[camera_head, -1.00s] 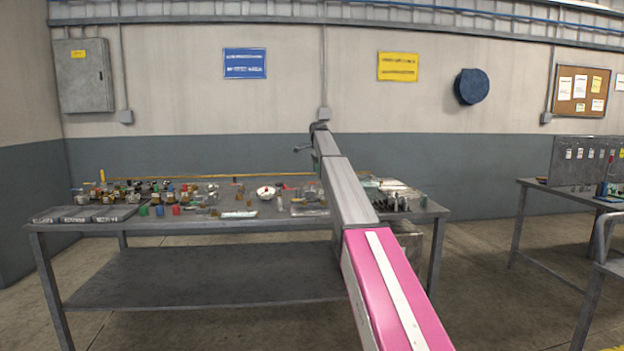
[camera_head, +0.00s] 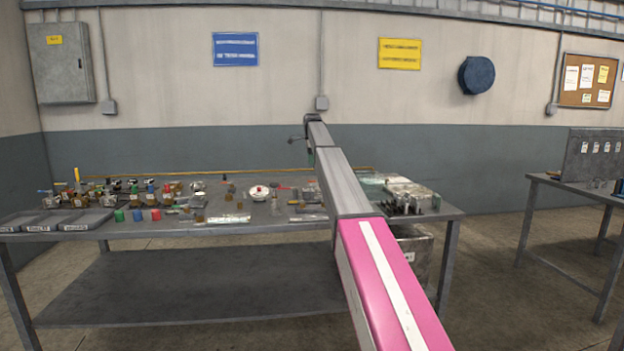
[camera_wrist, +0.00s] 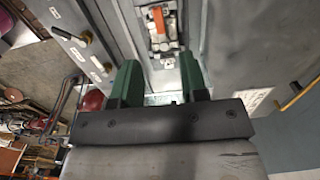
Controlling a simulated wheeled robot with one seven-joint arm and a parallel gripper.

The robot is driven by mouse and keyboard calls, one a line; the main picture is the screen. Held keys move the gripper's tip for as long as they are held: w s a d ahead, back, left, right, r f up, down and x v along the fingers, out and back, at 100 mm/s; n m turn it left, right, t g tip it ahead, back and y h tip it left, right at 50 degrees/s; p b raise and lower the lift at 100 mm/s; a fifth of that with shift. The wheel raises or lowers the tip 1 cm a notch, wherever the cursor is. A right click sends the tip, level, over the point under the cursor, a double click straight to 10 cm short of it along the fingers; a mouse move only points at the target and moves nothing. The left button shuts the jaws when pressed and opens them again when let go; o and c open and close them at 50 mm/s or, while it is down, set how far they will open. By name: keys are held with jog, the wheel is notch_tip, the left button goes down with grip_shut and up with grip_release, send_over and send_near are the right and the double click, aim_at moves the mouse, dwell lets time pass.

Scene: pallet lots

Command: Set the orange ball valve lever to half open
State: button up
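My gripper (camera_wrist: 160,82) shows in the wrist view with two green fingers apart and nothing between their tips. In the head view my arm reaches out over the bench, and the fingers are too small to make out. Small valves and fittings (camera_head: 150,190) with red, blue, green and yellow parts crowd the left of the bench (camera_head: 250,231). I cannot tell which of them is the orange ball valve lever. In the wrist view a small orange part (camera_wrist: 158,19) sits on a grey panel beyond the fingers; I cannot tell whether it is a valve lever.
Grey labelled trays (camera_head: 60,222) lie at the bench's front left. A white round dish (camera_head: 259,192) stands mid-bench. Metal blocks (camera_head: 410,192) stand at the right, partly behind my arm. Another bench (camera_head: 575,190) with an upright panel (camera_head: 597,155) is at the right. Floor between the benches is clear.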

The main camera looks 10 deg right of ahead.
notch_tip(320, 180, down, 9)
jog(key=shift+r, duration=0.1)
dwell(0.3)
grip_shut()
